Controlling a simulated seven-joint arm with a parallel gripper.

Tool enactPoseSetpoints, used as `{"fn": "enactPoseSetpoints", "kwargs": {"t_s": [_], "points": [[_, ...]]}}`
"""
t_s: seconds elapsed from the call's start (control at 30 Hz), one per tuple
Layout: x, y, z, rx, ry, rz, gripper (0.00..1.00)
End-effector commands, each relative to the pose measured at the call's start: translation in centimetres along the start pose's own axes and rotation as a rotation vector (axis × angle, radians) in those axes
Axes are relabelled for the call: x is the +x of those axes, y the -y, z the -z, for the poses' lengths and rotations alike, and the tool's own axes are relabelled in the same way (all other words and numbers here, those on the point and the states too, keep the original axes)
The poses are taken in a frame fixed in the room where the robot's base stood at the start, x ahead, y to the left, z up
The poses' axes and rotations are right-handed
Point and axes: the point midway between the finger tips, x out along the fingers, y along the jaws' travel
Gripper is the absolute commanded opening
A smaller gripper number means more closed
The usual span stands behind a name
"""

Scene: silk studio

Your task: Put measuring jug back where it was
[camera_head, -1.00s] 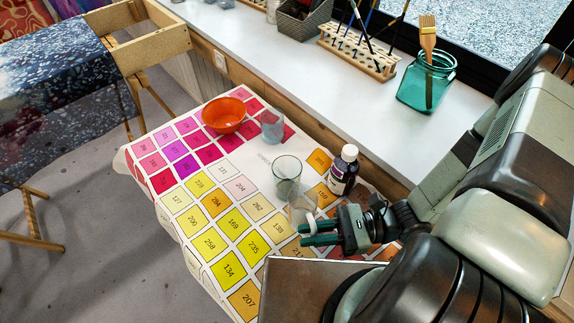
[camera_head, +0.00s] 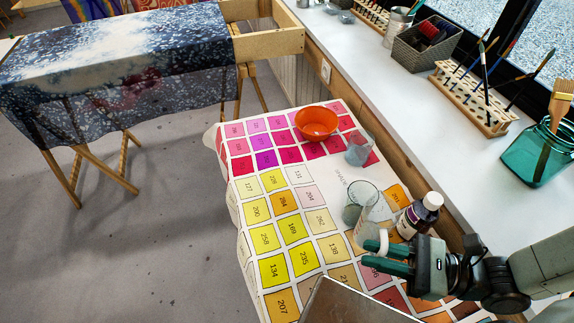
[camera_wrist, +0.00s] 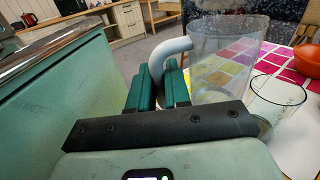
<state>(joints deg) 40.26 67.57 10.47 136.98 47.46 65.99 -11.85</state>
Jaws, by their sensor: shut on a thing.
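The measuring jug (camera_head: 374,216) is clear, with a pale curved handle. My gripper (camera_head: 392,256) is shut on that handle (camera_wrist: 168,50). In the wrist view the jug's clear body (camera_wrist: 225,45) stands roughly upright, just beyond and right of the fingers (camera_wrist: 160,85). Its base is hard to see, so I cannot tell whether it touches the table. A clear glass beaker (camera_head: 356,208) stands beside it, partly overlapping it in the head view; the beaker also shows at the right of the wrist view (camera_wrist: 276,98).
A dark bottle with a white cap (camera_head: 420,215) stands close right of the jug. A translucent bluish cup (camera_head: 359,151) and an orange bowl (camera_head: 317,122) stand farther back on the colour-chart cloth (camera_head: 327,194). The chart's left side is clear.

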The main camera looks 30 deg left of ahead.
Motion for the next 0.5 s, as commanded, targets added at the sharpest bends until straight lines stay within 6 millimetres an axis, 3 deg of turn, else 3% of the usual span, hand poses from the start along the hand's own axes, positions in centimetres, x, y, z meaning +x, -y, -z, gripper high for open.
{"fn": "enactPoseSetpoints", "kwargs": {"t_s": [0.07, 0.3, 0.5], "points": [[0.0, 0.0, -1.4, -0.003, -0.002, -0.001, 0.0], [0.0, 0.1, -3.5, -0.002, -0.001, 0.0, 0.0], [0.7, 1.1, -4.2, -0.001, 0.001, 0.015, 0.0]]}}
